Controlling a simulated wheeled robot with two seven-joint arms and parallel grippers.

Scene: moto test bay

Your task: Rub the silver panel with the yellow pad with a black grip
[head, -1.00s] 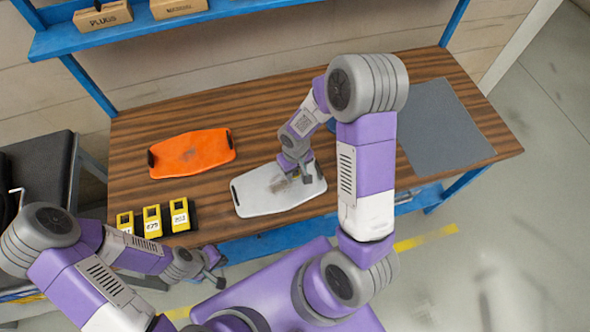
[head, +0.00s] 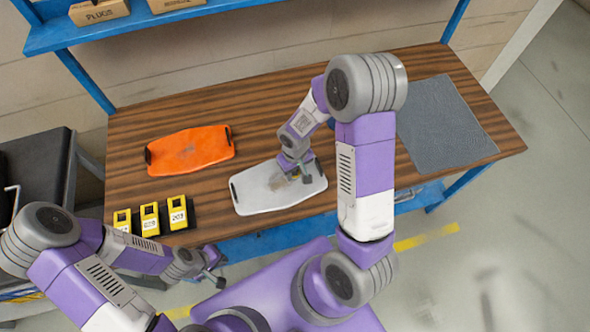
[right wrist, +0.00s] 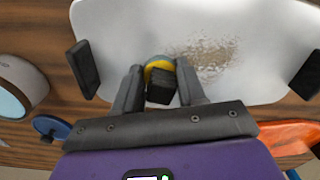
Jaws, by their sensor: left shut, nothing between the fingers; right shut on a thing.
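The silver panel (head: 262,196) lies on the wooden bench with a black block at each end. It fills the upper part of the right wrist view (right wrist: 130,30), where a brown speckled dirt patch (right wrist: 205,58) shows on it. My right gripper (head: 302,177) is over the panel's right half. In the right wrist view my right gripper (right wrist: 158,90) is shut on the black grip of the yellow pad (right wrist: 158,68), beside the dirt patch. Whether the pad touches the panel is hard to tell. My left gripper (head: 218,280) is shut and empty, in front of the bench's front edge.
An orange panel (head: 190,150) lies at the back left of the bench (head: 350,80). Several yellow-and-black numbered devices (head: 150,220) stand at the front left. A grey mat (head: 440,125) covers the right end. A blue shelf (head: 180,22) with boxes is behind.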

